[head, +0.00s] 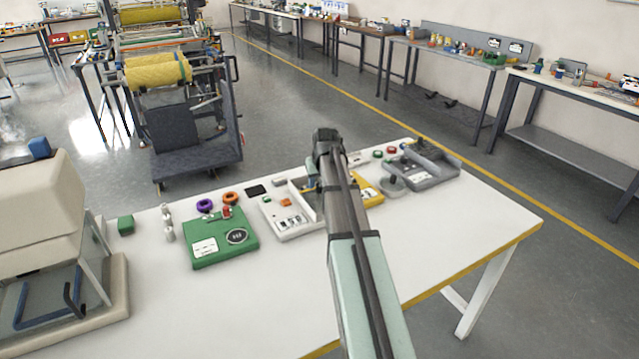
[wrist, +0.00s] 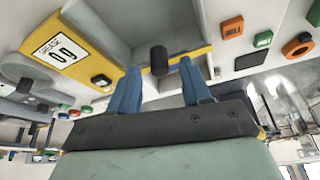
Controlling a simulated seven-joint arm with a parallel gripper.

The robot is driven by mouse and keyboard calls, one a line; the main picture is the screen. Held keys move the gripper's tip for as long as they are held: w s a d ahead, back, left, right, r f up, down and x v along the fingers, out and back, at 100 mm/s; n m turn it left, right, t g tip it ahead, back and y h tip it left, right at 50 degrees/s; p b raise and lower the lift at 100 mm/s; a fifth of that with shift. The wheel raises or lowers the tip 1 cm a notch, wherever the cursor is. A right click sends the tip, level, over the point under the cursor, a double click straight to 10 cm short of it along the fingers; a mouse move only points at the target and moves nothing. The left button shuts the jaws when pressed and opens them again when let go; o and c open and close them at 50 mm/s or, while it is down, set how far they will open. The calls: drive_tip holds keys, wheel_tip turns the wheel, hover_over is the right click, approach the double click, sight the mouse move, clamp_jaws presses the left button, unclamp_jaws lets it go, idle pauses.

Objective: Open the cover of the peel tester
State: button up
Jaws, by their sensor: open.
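A yellow-fronted unit (head: 371,193) stands on the white table, partly hidden behind my arm in the head view. The wrist view shows its yellow panel (wrist: 88,47) with a white label and black buttons, beside a grey, box-like part (wrist: 135,22). A short black knob (wrist: 158,55) shows at that part's yellow edge. No lettering names the peel tester, and I cannot tell whether the grey part is its cover. My gripper (wrist: 159,72) is open, its two blue fingers on either side of the knob in the picture. Whether they touch it I cannot tell. My arm hides most of the gripper in the head view.
A white unit (head: 291,226) and a green unit (head: 222,250) stand to the left, and a grey unit (head: 432,175) to the right. A beige machine with clear panels (head: 40,205) fills the far left. The table's front right (head: 450,245) is clear.

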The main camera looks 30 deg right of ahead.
drive_tip(key=v, duration=1.2)
drive_tip(key=shift+s+r, duration=0.2)
drive_tip(key=shift+r, duration=0.1)
